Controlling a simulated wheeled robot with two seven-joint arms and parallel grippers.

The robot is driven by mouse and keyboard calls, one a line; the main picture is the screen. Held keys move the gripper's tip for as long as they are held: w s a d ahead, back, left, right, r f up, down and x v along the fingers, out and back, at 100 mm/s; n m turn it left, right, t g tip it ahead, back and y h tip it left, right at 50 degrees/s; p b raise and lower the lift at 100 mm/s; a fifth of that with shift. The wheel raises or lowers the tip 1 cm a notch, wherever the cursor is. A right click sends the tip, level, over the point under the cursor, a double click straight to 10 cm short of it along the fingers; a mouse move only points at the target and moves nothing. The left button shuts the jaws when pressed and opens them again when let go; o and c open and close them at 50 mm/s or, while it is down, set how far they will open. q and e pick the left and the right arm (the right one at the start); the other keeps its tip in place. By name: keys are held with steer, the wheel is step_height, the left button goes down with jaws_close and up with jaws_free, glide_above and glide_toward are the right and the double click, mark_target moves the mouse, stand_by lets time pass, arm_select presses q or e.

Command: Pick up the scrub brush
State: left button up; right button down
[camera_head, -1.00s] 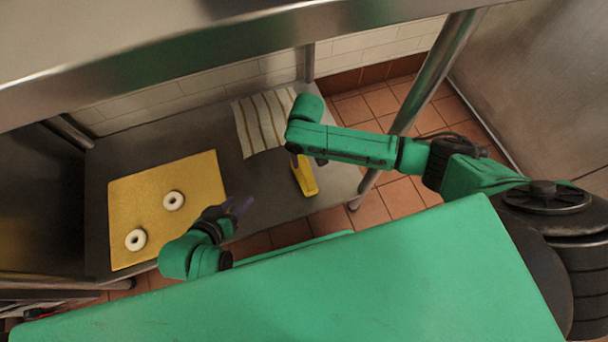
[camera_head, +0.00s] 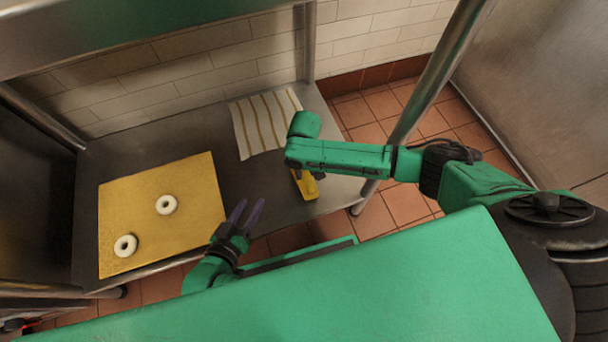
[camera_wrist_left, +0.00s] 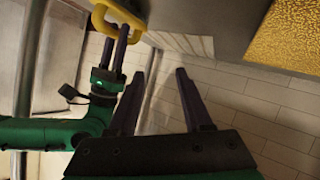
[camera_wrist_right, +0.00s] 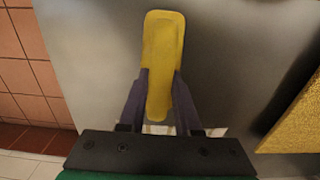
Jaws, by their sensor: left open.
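The yellow scrub brush (camera_head: 305,186) lies on the metal table near its right edge, partly hidden under my right arm. My right gripper (camera_head: 304,172) points down over it. In the right wrist view, the brush (camera_wrist_right: 160,50) lies between the two fingers of my right gripper (camera_wrist_right: 160,75), one finger along each side. Whether they press on it is not clear. The left wrist view shows the right fingers at the brush's looped handle (camera_wrist_left: 135,22). My left gripper (camera_head: 246,212) is open and empty near the table's front edge, left of the brush.
A yellow board (camera_head: 140,205) with two white bagels (camera_head: 166,204) lies on the left of the table. A striped cloth (camera_head: 262,124) lies behind the brush. A metal post (camera_head: 435,80) stands right of the table. The table's middle is clear.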

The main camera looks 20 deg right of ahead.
step_height(320, 180, up, 7)
steer(key=p, duration=0.4)
steer(key=shift+r, duration=0.2)
arm_select(q)
steer(key=s+a+r+g+y+p, duration=0.2)
steer(key=s+a+r+g+y, duration=0.1)
steer(key=a, duration=0.4)
steer(key=s+a+r+g+y+p, duration=0.3)
steer(key=a+r+g, duration=0.3)
steer(key=a+r, duration=0.1)
steer(key=shift+r, duration=0.5)
arm_select(e)
step_height(320, 180, up, 13)
steer(key=shift+f, duration=0.15)
